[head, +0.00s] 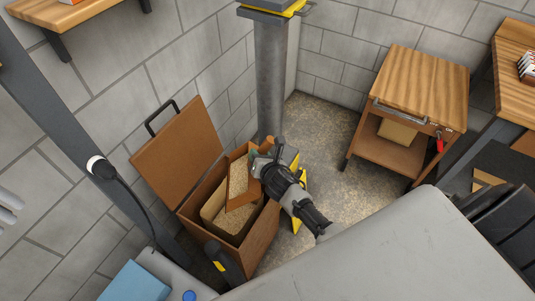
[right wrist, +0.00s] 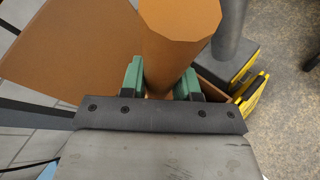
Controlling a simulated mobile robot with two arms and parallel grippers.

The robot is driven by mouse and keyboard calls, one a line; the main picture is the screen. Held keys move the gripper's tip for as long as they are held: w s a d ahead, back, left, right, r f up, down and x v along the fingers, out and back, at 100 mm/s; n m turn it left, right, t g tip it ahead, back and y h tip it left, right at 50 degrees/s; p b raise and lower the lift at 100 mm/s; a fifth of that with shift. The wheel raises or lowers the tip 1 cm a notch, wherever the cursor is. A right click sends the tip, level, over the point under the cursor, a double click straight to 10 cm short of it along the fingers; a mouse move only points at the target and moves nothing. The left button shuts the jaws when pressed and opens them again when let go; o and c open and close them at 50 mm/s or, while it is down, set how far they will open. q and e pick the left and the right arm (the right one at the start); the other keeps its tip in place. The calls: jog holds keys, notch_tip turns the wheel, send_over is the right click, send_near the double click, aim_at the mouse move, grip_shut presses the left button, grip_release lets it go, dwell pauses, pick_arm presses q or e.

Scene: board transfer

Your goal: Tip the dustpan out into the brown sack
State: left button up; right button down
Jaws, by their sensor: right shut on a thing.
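A brown open-topped container (head: 255,248), box-like in shape, stands against the wall with its lid (head: 178,152) raised. Pale granular material (head: 236,220) shows inside it. My right gripper (head: 262,166) is shut on the dustpan (head: 243,203), an orange-brown pan, over the container's opening. The pan is steeply tilted and pale granular material shows on its face. In the right wrist view, the green fingertips (right wrist: 160,82) are on either side of the dustpan's thick orange-brown handle (right wrist: 178,35). I cannot make out a separate sack. My left gripper is not in view.
A grey column (head: 271,80) with a yellow-edged base stands just behind the container. A wooden cart (head: 420,78) stands at the right on speckled floor (head: 325,135), with free floor between. A dark post with a yellow band (head: 222,262) stands in front of the container.

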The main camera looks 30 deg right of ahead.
jog(key=shift+w+a+r, duration=0.25)
jog(key=shift+a+r, duration=0.2)
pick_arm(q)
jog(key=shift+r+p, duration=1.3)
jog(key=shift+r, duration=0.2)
pick_arm(e)
jog(key=w+a+r+n+g+h, duration=0.1)
jog(key=w+a+r+n+h, duration=0.1)
jog(key=a, duration=0.5)
jog(key=shift+w+n+g, duration=0.3)
jog(key=shift+w+n, duration=0.1)
jog(key=shift+w, duration=0.25)
